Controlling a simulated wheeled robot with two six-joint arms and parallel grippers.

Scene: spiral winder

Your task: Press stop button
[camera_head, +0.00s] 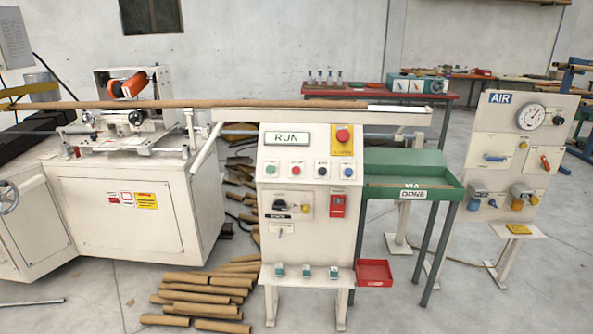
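A white control panel (307,230) stands upright at the picture's centre. Its display (287,138) reads RUN. Below the display is a row of small buttons: a green button (270,169), a red button (296,169), a dark button (322,169) and a blue button (348,171). The labels under them are too small to read. A larger red mushroom button (343,136) sits on a yellow plate at the panel's upper right. Neither of my grippers is in view.
A white winder machine (125,215) with a long brown tube (200,104) stands left. Several cardboard tubes (200,295) lie on the floor beside the panel. A green DONE tray (440,186) and an AIR panel (490,135) stand right. Floor in front is partly clear.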

